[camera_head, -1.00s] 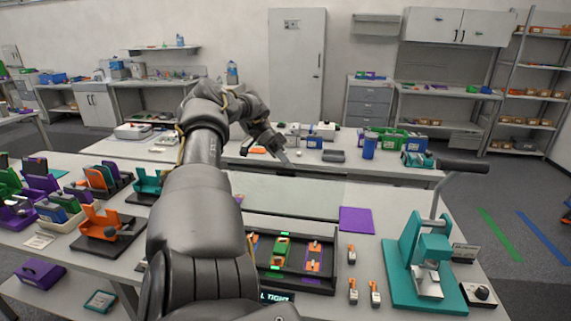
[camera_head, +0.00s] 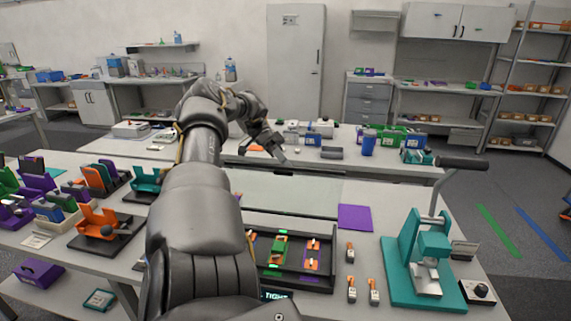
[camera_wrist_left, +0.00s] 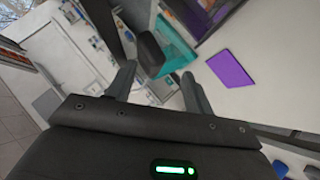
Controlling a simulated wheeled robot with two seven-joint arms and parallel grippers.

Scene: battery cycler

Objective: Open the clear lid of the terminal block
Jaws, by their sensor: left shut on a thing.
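My left arm reaches forward over the near table, and my left gripper (camera_head: 272,146) shows small and dark in front of the far bench. In the left wrist view its two grey fingers (camera_wrist_left: 158,80) stand apart, with a dark rounded shape (camera_wrist_left: 150,52) showing between them; whether that shape is in the grip or behind it I cannot tell. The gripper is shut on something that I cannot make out. I cannot pick out the terminal block or its clear lid with certainty. A black tray (camera_head: 328,282) with green and orange pieces lies right of my forearm, partly hidden. My right gripper is not in view.
A teal press (camera_head: 432,250) with a dark-handled lever stands at the near table's right. A purple mat (camera_head: 355,218) and several small orange-and-white parts (camera_head: 351,290) lie beside the tray. Coloured holders (camera_head: 100,215) fill the left side. The strip behind the tray is clear.

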